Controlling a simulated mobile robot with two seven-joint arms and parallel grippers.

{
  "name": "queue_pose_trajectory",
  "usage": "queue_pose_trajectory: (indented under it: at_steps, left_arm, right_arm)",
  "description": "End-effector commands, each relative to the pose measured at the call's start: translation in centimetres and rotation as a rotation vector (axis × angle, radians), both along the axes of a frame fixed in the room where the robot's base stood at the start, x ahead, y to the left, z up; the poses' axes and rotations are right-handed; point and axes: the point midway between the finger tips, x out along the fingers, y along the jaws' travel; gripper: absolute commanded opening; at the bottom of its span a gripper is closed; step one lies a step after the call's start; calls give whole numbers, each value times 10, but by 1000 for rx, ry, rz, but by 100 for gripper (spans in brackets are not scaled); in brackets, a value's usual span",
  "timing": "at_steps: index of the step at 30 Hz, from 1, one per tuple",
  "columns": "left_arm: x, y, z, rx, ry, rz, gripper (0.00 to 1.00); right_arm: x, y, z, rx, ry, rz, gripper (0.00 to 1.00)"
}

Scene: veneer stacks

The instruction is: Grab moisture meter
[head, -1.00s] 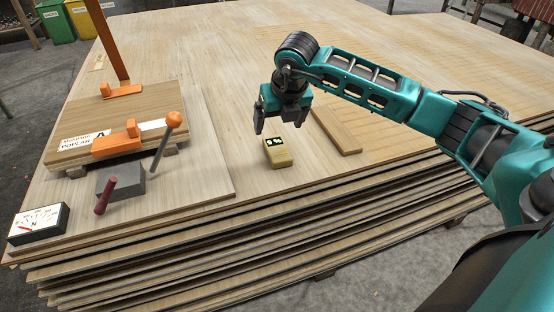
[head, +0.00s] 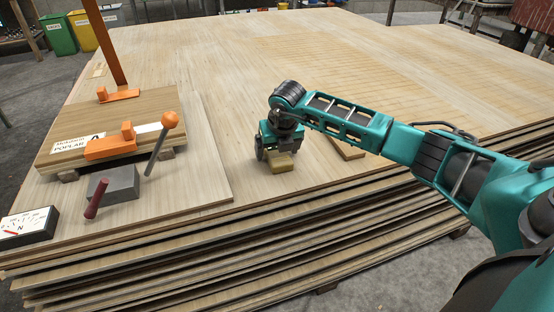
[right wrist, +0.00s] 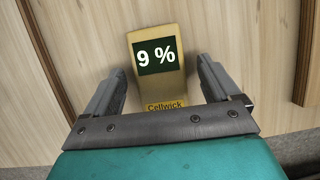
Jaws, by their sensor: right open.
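The moisture meter (head: 282,164) is a small yellow block lying on the top veneer sheet near the front edge of the stack. In the right wrist view the moisture meter (right wrist: 161,75) shows a dark screen reading "9 %" and the word "Cellwick". My right gripper (head: 279,157) is down at the meter and partly covers it in the head view. In the right wrist view my right gripper (right wrist: 160,75) is open, with one finger on each side of the meter and a gap visible on both sides. My left gripper is not in view.
A wooden strip (head: 347,149) lies just right of the gripper. To the left are an orange clamp (head: 110,147) on a labelled board, a grey block (head: 114,186) with a red-handled tool, and a white-faced gauge (head: 30,226). The sheet behind the gripper is clear.

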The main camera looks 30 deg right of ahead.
Motion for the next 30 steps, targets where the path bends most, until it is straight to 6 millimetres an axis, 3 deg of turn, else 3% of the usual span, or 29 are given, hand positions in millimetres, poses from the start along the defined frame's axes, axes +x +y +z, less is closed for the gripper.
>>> queue_pose_trajectory:
  at_steps: [18, 30]
  left_arm:
    - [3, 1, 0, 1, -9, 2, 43]
    - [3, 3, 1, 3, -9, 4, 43]
  right_arm:
    - [1, 0, -5, 1, -1, 0, 88]
    - [1, 0, -5, 1, 0, 0, 50]
